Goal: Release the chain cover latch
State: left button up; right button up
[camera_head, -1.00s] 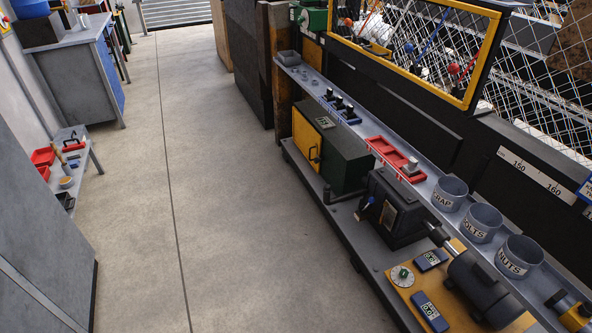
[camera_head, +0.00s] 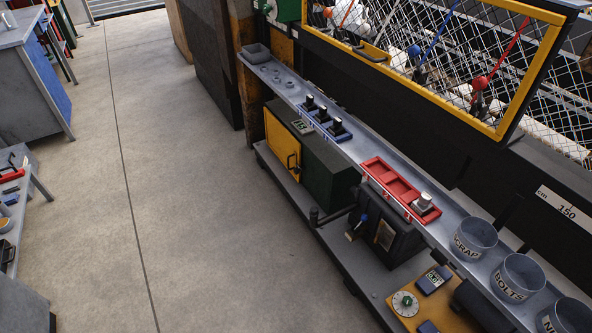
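A green cabinet (camera_head: 330,178) with a yellow door (camera_head: 279,142) stands on the lower shelf of the machine at centre. I cannot tell which of these is the chain cover latch. Neither of my grippers is in view.
A grey ledge (camera_head: 368,145) above the cabinet holds a blue tray (camera_head: 326,121), a red tray (camera_head: 393,180) and labelled cups. A yellow plate (camera_head: 428,312) with a dial lies at the lower right. Benches line the left edge. The concrete floor (camera_head: 190,200) between is clear.

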aim_at(297, 170)
jog(key=z, duration=0.4)
jog(key=i+j+z, duration=0.2)
jog(key=z, duration=0.15)
jog(key=i+j+z, duration=0.15)
jog(key=j+z, duration=0.15)
jog(key=i+j+z, duration=0.15)
jog(key=j+z, duration=0.2)
jog(key=i+j+z, duration=0.1)
jog(key=j+z, duration=0.25)
jog(key=j, duration=0.1)
